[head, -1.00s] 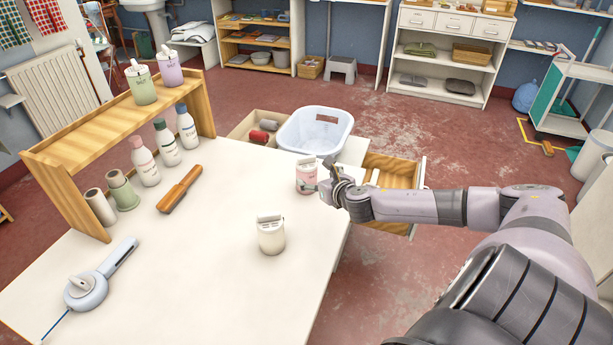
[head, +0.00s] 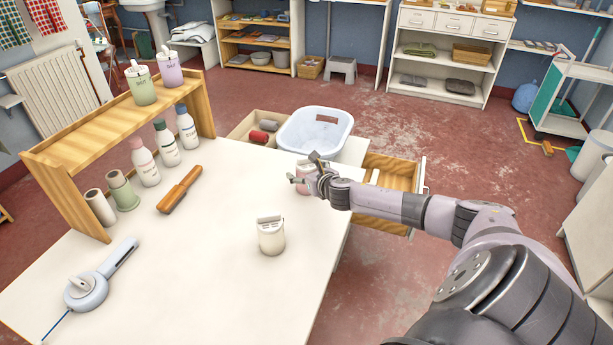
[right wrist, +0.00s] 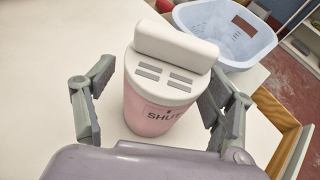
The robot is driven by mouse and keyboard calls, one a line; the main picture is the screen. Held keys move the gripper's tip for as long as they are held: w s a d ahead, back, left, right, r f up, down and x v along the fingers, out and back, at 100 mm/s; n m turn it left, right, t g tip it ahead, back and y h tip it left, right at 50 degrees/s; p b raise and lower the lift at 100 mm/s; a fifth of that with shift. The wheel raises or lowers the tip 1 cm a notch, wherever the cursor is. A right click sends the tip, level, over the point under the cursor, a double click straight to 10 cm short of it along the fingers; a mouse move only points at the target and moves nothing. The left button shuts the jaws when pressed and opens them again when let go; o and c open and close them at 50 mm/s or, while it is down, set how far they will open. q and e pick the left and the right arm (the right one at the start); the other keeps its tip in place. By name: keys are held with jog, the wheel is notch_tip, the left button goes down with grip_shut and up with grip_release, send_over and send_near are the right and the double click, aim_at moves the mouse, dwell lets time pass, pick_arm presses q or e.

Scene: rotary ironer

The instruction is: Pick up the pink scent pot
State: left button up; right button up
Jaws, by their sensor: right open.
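The pink scent pot (right wrist: 150,112) stands upright on the white table (head: 215,260), near its far right edge. It has a white lid with grey slots and a raised white bar, and the letters "SHU" show on its front. My right gripper (head: 304,170) is open, with one finger on each side of the pot. In the right wrist view small gaps show between the fingers and the pot. In the head view the gripper hides much of the pot. My left gripper is not in view.
A cream pot (head: 271,236) of similar shape stands nearer on the table. A pale blue basket (head: 316,130) is just behind the pink pot, and an open wooden drawer (head: 393,174) is to the right. A wooden rack (head: 60,165) with bottles stands left.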

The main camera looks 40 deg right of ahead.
jog(key=shift+c, duration=0.2)
jog(key=c, duration=1.2)
jog(key=shift+c, duration=0.2)
jog(key=shift+r, duration=0.1)
